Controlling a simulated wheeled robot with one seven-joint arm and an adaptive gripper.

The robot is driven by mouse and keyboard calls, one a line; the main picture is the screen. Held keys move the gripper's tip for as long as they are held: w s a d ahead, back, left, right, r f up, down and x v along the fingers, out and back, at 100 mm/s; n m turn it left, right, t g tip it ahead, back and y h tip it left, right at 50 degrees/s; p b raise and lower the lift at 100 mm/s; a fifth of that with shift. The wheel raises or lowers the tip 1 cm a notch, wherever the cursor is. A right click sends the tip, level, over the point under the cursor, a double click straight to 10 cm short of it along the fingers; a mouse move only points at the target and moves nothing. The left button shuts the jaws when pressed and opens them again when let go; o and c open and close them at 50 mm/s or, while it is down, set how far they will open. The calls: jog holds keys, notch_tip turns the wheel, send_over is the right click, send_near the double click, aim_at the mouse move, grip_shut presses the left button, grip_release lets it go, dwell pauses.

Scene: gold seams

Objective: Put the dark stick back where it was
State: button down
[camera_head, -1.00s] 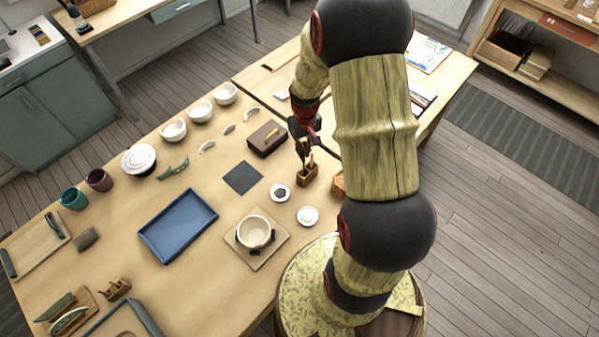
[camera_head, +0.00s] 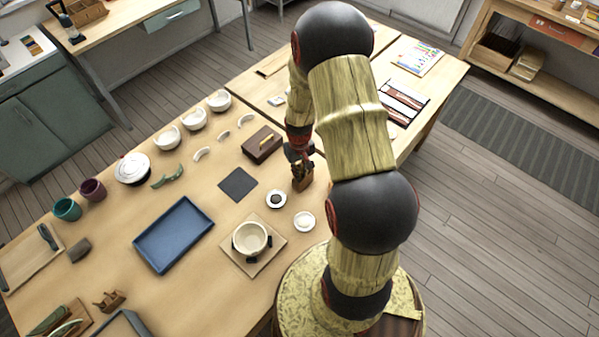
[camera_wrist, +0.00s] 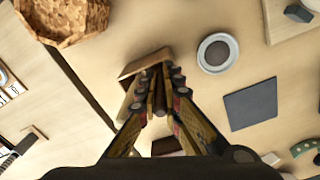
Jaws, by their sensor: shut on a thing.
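My gripper (camera_head: 299,160) is lowered over the small wooden holder (camera_head: 302,184), which stands on the table right of the lidded brown box. In the wrist view, my gripper (camera_wrist: 162,76) is shut on the dark stick (camera_wrist: 160,96), a thin dark piece between the fingers. The stick's far end points at the holder (camera_wrist: 143,63). The fingers hide much of the holder's opening, so I cannot tell how far the stick is inside it. The stick is too small to make out in the head view.
The brown box (camera_head: 262,146) stands close by on the left. A dark square mat (camera_head: 238,184), a small dish with dark contents (camera_head: 276,198) and a white dish (camera_head: 304,221) lie nearby.

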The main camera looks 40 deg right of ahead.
jog(key=shift+f, duration=0.2)
jog(key=c, duration=2)
grip_release()
jog(key=shift+r, duration=0.1)
notch_tip(320, 180, up, 12)
jog(key=shift+a+r+p, duration=0.1)
jog(key=shift+p, duration=0.4)
jog(key=s+a+r+n+t, duration=0.1)
jog(key=s+a+r, duration=0.1)
jog(key=a+r, duration=0.45)
jog(key=s+a+r+t, duration=0.2)
jog(key=a+r, duration=0.2)
jog(key=r, duration=0.6)
jog(key=s+a+r+n+t, duration=0.1)
jog(key=s+a+r, duration=0.1)
jog(key=a+r, duration=0.45)
jog(key=shift+n+t, duration=0.4)
jog(key=shift+t, duration=0.4)
jog(key=s+a+r, duration=0.1)
jog(key=s+r, duration=0.1)
jog(key=s+a+r, duration=0.1)
jog(key=s+r, duration=0.1)
jog(key=s, duration=0.1)
jog(key=s+a+r, duration=0.1)
jog(key=s+r, duration=0.1)
jog(key=shift+s+a, duration=0.35)
jog(key=shift+a, duration=0.05)
